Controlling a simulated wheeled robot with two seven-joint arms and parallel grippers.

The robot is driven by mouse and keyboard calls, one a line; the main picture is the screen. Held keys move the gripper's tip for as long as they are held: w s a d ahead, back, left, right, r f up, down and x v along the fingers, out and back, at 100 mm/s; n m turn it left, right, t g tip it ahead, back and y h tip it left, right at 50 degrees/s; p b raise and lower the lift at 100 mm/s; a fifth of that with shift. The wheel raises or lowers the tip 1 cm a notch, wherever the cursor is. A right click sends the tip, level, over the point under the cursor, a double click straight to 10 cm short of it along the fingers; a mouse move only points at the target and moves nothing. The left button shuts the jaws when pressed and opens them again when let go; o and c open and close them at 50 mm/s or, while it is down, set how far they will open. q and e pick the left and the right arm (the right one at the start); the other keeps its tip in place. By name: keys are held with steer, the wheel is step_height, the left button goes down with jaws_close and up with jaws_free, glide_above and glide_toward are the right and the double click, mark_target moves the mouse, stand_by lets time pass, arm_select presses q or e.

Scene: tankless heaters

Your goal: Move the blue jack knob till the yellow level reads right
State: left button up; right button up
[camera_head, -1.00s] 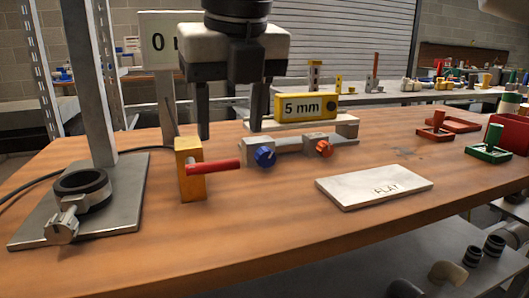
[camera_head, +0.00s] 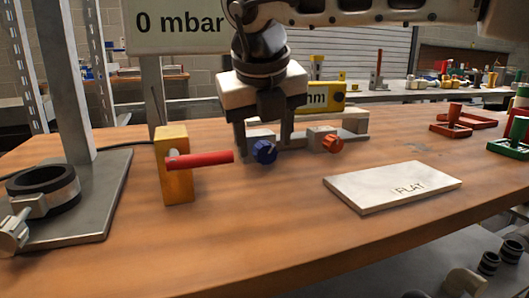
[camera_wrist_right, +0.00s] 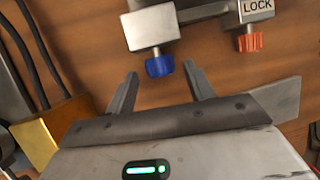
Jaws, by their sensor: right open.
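The blue jack knob (camera_head: 264,151) sits on the front of a grey metal fixture on the wooden bench. It also shows in the right wrist view (camera_wrist_right: 159,66), just beyond the fingertips and between their lines. My right gripper (camera_head: 263,150) is open and comes down from above, its fingers either side of the knob in the head view. In the wrist view the fingers (camera_wrist_right: 161,74) look empty. The yellow level (camera_head: 330,97) stands behind the fixture; my gripper hides part of it and only "mm" of its reading shows. My left gripper is not in view.
An orange-red knob (camera_head: 332,143) is right of the blue one, by a LOCK label (camera_wrist_right: 257,6). A yellow block with a red handle (camera_head: 205,159) stands close on the left. A white FLAT plate (camera_head: 392,186) lies front right. A "0 mbar" sign (camera_head: 180,27) stands behind.

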steer(key=shift+x, duration=0.85)
steer(key=shift+w+f, duration=0.1)
steer(key=shift+f, duration=0.05)
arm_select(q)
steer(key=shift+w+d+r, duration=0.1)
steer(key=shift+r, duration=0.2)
arm_select(e)
steer(key=c, duration=1)
steer(key=shift+o, duration=0.2)
steer(key=shift+w+d+f+g+y+b, duration=0.1)
steer(key=shift+g+y+b, duration=0.05)
steer(key=shift+y+b, duration=0.3)
steer(key=shift+d+f+g+y+b, duration=0.15)
steer(key=shift+y+b, duration=0.1)
steer(key=shift+y, duration=0.3)
steer(key=shift+d+r+m+g+y+b, duration=0.15)
steer(key=shift+m+g+y+b, duration=0.2)
steer(key=shift+y, duration=0.75)
steer(key=shift+r+y, duration=0.15)
steer(key=shift+y, duration=0.35)
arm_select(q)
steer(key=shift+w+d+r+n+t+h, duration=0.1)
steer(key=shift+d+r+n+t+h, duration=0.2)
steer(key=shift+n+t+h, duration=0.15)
arm_select(e)
steer(key=o, duration=1)
steer(key=shift+c, duration=0.2)
